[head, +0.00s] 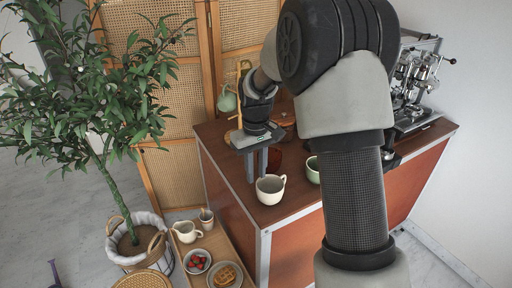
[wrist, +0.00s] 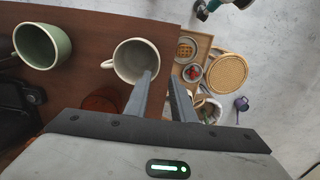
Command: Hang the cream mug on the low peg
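The cream mug (head: 270,190) stands upright on the brown cart top near its front left corner, with its handle toward the right in the head view. In the wrist view the mug (wrist: 128,52) shows its open mouth. My gripper (head: 257,180) points down beside the mug, fingers apart and empty. In the wrist view one finger of my gripper (wrist: 163,84) overlaps the mug's rim and the other is outside it; contact cannot be told. A wooden mug stand (head: 242,72) rises behind my wrist, with a green mug (head: 227,98) hanging from it. The low peg cannot be made out.
A pale green mug (head: 313,171) stands right of the cream mug. A reddish-brown item (wrist: 104,98) is close to my gripper. The espresso machine (head: 416,85) is at the right. A low wooden tray (head: 220,241) with a jug and dishes lies below the cart's left side.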

